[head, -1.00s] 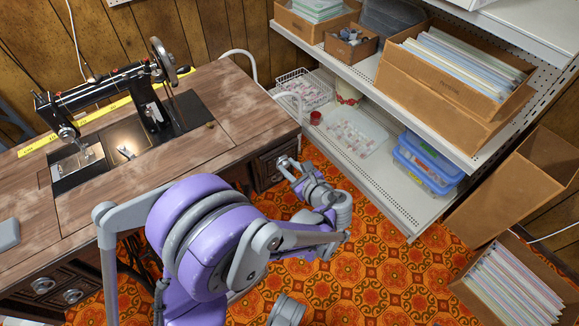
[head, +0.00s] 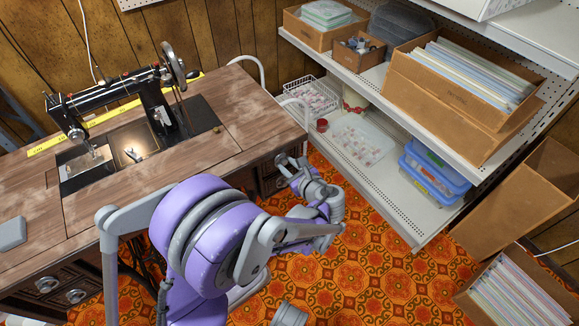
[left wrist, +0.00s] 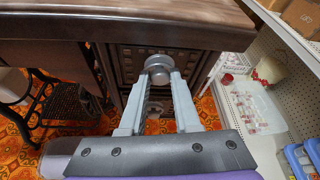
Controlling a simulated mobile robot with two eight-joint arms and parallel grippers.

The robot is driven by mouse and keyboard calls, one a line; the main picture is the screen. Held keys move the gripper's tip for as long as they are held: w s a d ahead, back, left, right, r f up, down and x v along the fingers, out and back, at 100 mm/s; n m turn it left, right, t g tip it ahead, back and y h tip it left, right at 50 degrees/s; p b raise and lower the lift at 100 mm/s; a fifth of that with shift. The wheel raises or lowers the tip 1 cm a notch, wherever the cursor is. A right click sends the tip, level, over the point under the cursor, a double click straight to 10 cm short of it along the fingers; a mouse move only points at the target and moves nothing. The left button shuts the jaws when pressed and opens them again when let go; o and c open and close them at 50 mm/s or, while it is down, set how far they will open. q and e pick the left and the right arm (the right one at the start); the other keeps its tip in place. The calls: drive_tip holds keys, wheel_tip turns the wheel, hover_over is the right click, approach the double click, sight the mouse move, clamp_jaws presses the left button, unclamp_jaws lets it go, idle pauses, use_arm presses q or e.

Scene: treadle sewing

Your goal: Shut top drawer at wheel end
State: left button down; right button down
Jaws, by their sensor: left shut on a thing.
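The wooden sewing table (head: 225,155) has a dark carved drawer stack (head: 268,182) under its wheel end, the right end in the head view. My left gripper (head: 283,162) is at this stack, just below the tabletop edge. In the left wrist view, my left gripper's two grey fingers (left wrist: 159,76) are shut on the round metal knob (left wrist: 157,62) of the top drawer (left wrist: 128,62). The arm partly hides the stack in the head view. I cannot tell how far the drawer stands out.
The black sewing machine (head: 115,97) with its handwheel stands on the tabletop. A white shelf unit (head: 385,205) with boxes and bins is close on the right. Patterned orange floor (head: 370,255) lies open between. A lower knob (left wrist: 154,108) is below the held one.

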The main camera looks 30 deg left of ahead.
use_arm(q)
drive_tip(key=c, duration=0.6)
unclamp_jaws()
drive_tip(key=shift+w+a, duration=0.1)
drive_tip(key=shift+a, duration=0.1)
drive_tip(key=shift+d, duration=0.1)
drive_tip(key=p+v, duration=0.2)
drive_tip(key=v, duration=0.8)
drive_tip(key=shift+d+r, duration=0.2)
drive_tip(key=shift+d, duration=0.05)
drive_tip(key=shift+s, duration=0.25)
